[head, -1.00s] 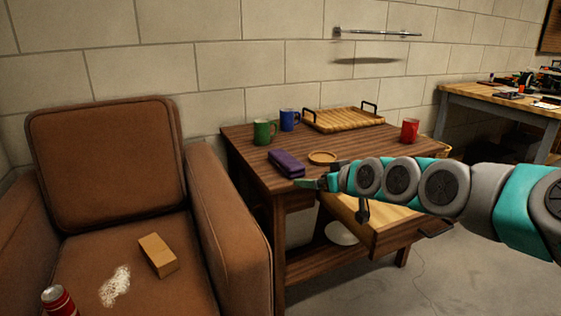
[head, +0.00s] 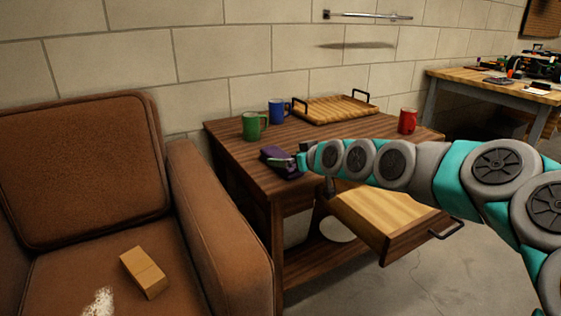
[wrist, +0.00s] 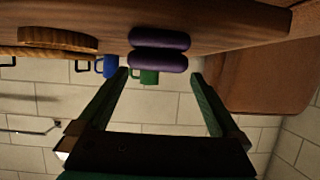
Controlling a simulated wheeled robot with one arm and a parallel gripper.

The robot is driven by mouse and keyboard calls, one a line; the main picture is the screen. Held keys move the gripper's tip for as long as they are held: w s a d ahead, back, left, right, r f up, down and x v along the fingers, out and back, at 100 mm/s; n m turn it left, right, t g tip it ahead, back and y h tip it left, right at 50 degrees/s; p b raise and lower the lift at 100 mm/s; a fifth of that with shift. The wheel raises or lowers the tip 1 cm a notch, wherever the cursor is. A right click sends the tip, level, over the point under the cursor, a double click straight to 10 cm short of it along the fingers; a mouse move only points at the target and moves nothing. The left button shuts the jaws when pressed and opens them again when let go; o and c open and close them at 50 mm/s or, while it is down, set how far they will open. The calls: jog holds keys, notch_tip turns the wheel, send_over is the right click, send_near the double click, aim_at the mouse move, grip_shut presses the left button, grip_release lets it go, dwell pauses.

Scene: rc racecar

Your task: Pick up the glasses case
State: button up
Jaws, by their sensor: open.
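The glasses case is a purple, long case (head: 272,153) lying near the left front edge of the wooden side table (head: 232,142). In the head view my gripper (head: 301,161) is at its right end and hides part of it. In the wrist view, which is upside down, the case (wrist: 159,38) lies ahead of the fingertips, centred between them. My gripper (wrist: 160,75) is open there with nothing between its fingers. Whether a finger touches the case I cannot tell.
A green mug (head: 250,126) and blue mug (head: 276,112) stand behind the case. A red mug (head: 407,120) and wooden tray (head: 335,108) are farther right and back. The table's drawer (head: 395,215) is open. A brown armchair (head: 210,215) stands left.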

aim_at(283, 157)
jog(key=shift+d+x, duration=0.2)
jog(key=shift+x, duration=2.05)
jog(key=shift+w, duration=0.2)
jog(key=shift+c, duration=0.2)
jog(key=c, duration=1.3)
jog(key=shift+c, duration=0.2)
